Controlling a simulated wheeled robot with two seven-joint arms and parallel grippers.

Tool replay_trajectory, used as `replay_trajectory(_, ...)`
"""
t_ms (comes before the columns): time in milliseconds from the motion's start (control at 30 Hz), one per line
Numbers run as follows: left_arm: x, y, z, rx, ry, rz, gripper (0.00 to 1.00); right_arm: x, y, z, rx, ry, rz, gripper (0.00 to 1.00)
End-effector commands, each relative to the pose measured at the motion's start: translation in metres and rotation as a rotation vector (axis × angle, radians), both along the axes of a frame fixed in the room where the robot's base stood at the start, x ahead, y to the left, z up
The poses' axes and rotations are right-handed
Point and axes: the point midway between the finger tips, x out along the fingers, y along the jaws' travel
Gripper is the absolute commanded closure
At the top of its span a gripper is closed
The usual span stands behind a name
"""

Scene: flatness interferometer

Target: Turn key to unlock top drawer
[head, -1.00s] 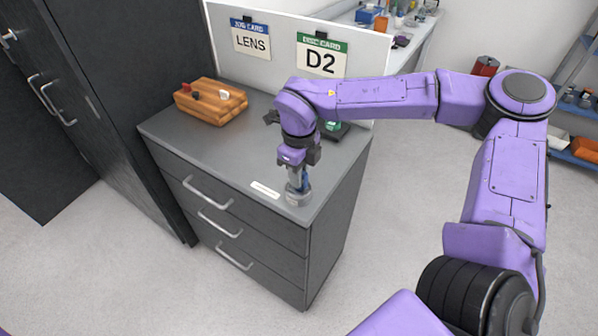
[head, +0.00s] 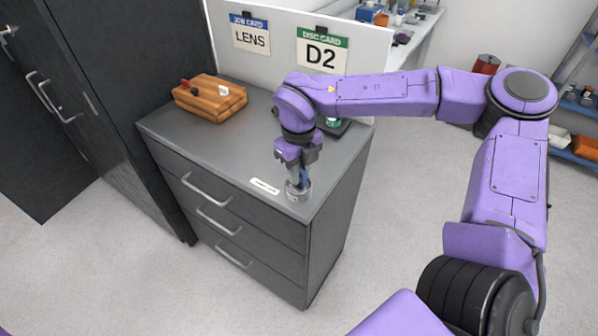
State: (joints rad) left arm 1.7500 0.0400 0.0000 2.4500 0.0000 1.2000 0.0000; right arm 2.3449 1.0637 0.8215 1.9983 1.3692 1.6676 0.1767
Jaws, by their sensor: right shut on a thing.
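The grey drawer cabinet (head: 280,258) stands in the middle with three handled drawers, all closed. The top drawer (head: 250,212) is flush with the cabinet front. My right gripper (head: 299,184) points down at the front right corner of the cabinet top. It is shut at a small round grey lock (head: 298,196) there. The key is hidden between the fingers, so I cannot make out its shape or angle. A white label strip (head: 265,186) lies just left of the lock. My left gripper is not in view.
An orange-brown wooden block (head: 209,100) with small knobs sits on the cabinet top at the back left. A dark item with a green part (head: 332,122) is partly hidden behind my right wrist. A white panel with LENS and D2 cards (head: 321,52) stands behind. Dark lockers (head: 110,90) stand at left.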

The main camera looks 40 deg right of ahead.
Motion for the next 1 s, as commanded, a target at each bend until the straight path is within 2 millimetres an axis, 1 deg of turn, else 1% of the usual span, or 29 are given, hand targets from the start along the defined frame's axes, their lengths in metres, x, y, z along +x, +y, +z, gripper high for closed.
replay_trajectory(200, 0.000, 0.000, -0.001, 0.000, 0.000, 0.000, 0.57, 0.000, 0.000, 0.000, 0.000, 0.001, -0.007, 1.00)
replay_trajectory(267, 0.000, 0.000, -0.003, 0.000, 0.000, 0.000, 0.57, 0.000, 0.000, -0.002, 0.000, 0.000, -0.046, 1.00)
replay_trajectory(400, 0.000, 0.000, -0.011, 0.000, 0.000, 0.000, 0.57, 0.001, 0.000, -0.002, 0.000, -0.002, -0.200, 1.00)
replay_trajectory(500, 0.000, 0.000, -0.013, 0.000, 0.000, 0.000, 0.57, 0.001, 0.000, -0.001, -0.001, -0.001, -0.271, 1.00)
replay_trajectory(867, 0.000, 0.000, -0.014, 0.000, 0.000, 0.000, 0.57, 0.000, 0.000, -0.001, 0.000, 0.000, -0.308, 1.00)
replay_trajectory(1000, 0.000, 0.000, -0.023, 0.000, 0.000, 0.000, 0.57, 0.000, 0.000, -0.002, 0.001, -0.001, -0.421, 1.00)
